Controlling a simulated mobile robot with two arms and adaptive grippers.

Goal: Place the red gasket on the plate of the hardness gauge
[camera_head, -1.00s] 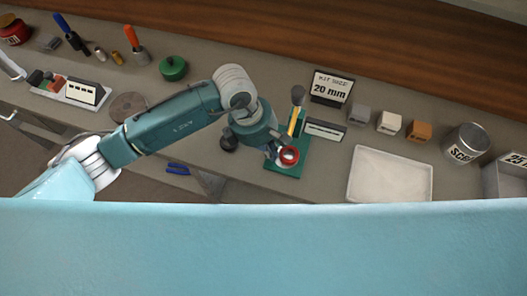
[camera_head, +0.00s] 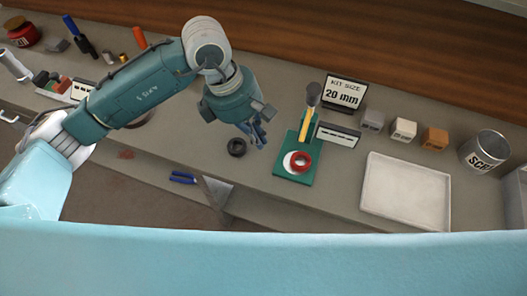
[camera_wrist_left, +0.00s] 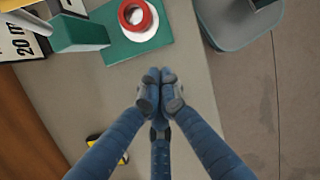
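The red gasket (camera_head: 302,162) lies on the white round plate (camera_head: 290,160) of the green hardness gauge (camera_head: 294,178), off centre so that a crescent of the plate shows at its left. In the left wrist view the red gasket (camera_wrist_left: 135,14) lies flat over the white plate (camera_wrist_left: 146,34), near the top edge. My left gripper (camera_head: 258,138) is left of the gauge, apart from the gasket. In the left wrist view its fingertips (camera_wrist_left: 160,78) are drawn together with nothing between them. My right gripper is not in view.
A white tray (camera_head: 405,192) is right of the gauge. A "20 mm" sign (camera_head: 344,93), small blocks (camera_head: 404,130) and a metal "SCRAP" can (camera_head: 485,150) stand behind and right.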

